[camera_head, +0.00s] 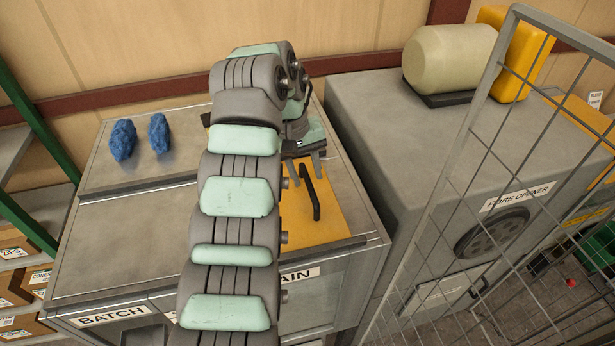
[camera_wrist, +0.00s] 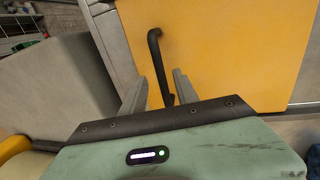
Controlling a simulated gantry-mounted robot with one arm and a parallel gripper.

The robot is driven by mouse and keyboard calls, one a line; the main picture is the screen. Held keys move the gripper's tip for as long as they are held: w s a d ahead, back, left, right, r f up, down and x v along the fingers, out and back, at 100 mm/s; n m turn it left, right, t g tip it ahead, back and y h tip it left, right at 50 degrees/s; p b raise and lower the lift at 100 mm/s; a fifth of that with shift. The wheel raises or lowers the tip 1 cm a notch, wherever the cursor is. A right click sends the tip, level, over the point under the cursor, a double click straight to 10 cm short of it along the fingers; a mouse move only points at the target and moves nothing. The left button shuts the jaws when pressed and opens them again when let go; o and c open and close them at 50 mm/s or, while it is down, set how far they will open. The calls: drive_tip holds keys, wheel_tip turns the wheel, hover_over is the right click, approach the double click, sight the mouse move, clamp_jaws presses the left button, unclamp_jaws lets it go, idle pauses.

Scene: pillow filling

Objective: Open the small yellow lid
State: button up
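The small yellow lid (camera_head: 322,222) lies flat in the counter top, to the right of my arm, and looks shut. Its black bar handle (camera_head: 310,192) stands up from it. In the wrist view the yellow lid (camera_wrist: 235,60) fills the upper right and the handle (camera_wrist: 157,60) runs down between my fingers. My gripper (camera_head: 302,170) is above the far part of the lid. Its two grey fingers (camera_wrist: 163,88) are apart, one on each side of the handle's near end. I cannot tell whether they touch it. My arm hides the lid's left part in the head view.
Two blue fibre clumps (camera_head: 140,137) lie on the counter's back left. A grey fibre opener (camera_head: 400,150) stands to the right, with a wire mesh fence (camera_head: 510,150) in front. Shelves with boxes (camera_head: 20,270) are at the left. The counter's left middle (camera_head: 125,235) is clear.

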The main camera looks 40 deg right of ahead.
drive_tip(key=shift+d+f, duration=0.2)
drive_tip(key=shift+f, duration=1.05)
drive_tip(key=shift+c, duration=0.4)
clamp_jaws()
